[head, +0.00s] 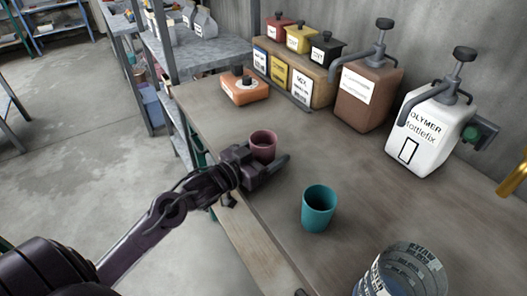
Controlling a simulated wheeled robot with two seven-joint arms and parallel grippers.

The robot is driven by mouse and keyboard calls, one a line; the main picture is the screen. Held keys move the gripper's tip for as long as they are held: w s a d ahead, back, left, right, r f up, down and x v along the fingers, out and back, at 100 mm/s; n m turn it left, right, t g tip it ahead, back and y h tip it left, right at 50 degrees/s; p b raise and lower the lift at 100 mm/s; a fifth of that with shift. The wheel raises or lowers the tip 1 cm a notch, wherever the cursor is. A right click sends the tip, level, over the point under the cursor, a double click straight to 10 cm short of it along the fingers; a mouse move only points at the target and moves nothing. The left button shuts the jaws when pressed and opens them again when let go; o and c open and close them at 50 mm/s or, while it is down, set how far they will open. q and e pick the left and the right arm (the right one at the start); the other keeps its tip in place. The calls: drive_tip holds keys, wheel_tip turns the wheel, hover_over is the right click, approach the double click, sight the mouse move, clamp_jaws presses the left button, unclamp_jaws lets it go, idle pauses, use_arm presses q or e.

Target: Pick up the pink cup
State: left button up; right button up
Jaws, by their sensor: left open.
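The pink cup (263,143) stands upright on the workbench (340,165), near its left edge. My left gripper (271,163) is at the cup, with its fingers low on the near side. Its jaws are open. The lower part of the cup is hidden by the gripper, so I cannot tell whether a finger touches it. My right gripper is not in view.
A teal cup (318,209) stands to the right and nearer. A patterned container (403,274) is at the bottom right. A brown pump bottle (364,97), a white pump bottle (430,128) and an orange container (244,92) stand farther back.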

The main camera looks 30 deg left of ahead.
use_arm(q)
drive_tip(key=shift+w+d, duration=0.1)
drive_tip(key=shift+w, duration=0.25)
drive_tip(key=c, duration=1)
drive_tip(key=shift+r, duration=0.1)
